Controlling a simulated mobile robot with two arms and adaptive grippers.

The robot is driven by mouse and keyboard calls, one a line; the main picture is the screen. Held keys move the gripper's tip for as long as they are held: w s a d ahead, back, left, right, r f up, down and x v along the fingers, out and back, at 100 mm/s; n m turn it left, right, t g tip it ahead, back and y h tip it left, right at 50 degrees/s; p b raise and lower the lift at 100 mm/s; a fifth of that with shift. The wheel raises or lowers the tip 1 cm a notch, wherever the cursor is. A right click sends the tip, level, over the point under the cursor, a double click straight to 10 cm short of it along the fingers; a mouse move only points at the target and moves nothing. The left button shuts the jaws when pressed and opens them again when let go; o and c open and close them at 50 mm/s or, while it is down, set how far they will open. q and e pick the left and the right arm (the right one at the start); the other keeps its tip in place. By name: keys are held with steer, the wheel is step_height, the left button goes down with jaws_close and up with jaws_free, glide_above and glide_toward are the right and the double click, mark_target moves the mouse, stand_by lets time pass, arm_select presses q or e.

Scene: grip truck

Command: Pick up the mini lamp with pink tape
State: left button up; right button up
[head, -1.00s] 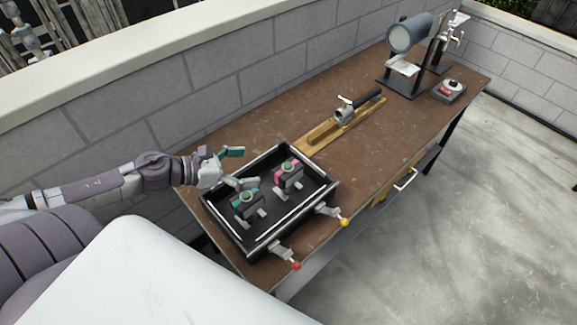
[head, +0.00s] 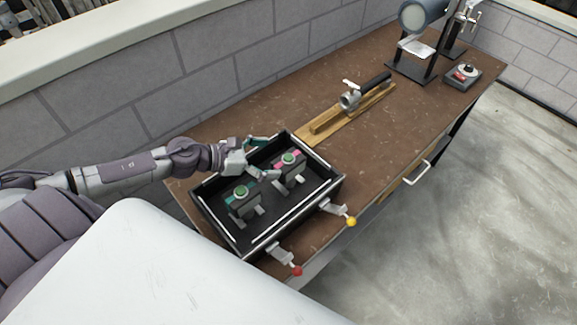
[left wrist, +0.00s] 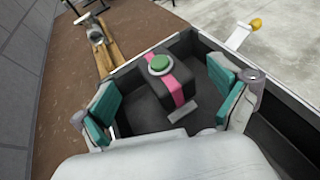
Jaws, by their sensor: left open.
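The mini lamp with pink tape (head: 289,168) stands in the right half of a black tray (head: 311,203). It is a dark box with a green button on top and a pink band. It also shows in the left wrist view (left wrist: 170,83). A second lamp with teal tape (head: 242,203) stands to its left in the tray. My left gripper (head: 264,159) is open at the tray's back side, just left of the pink-taped lamp. In the left wrist view its teal-padded fingers (left wrist: 168,100) stand on either side of that lamp, apart from it. My right gripper is not in view.
The tray has clamps with a red knob (head: 297,271) and a yellow knob (head: 351,221) at its front. A wooden board with a metal tool (head: 350,100) lies behind it on the brown table (head: 400,135). A grey lamp-like device (head: 415,17) and a small box (head: 463,75) stand farther right.

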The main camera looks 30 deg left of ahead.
mark_target(286, 155)
arm_select(q)
steer(key=shift+p+x, duration=0.4)
steer(key=shift+x, duration=0.75)
steer(key=shift+w+d+f, duration=0.1)
steer(key=shift+w+f, duration=0.05)
steer(key=shift+w, duration=0.2)
steer(key=shift+w+d+p, duration=0.15)
steer(key=shift+w+p, duration=0.1)
steer(key=shift+p, duration=0.05)
steer(key=p+x, duration=0.1)
steer(key=x, duration=0.1)
steer(key=p+x, duration=0.1)
steer(key=x, duration=0.1)
steer(key=shift+w+f, duration=0.35)
steer(key=shift+w, duration=0.05)
steer(key=shift+s, duration=0.1)
steer(key=shift+c, duration=1.1)
steer(key=shift+r, duration=0.1)
steer(key=c, duration=1.5)
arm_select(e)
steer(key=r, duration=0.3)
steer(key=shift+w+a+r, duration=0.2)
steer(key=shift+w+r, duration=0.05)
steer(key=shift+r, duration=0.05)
arm_select(q)
steer(key=shift+c, duration=0.2)
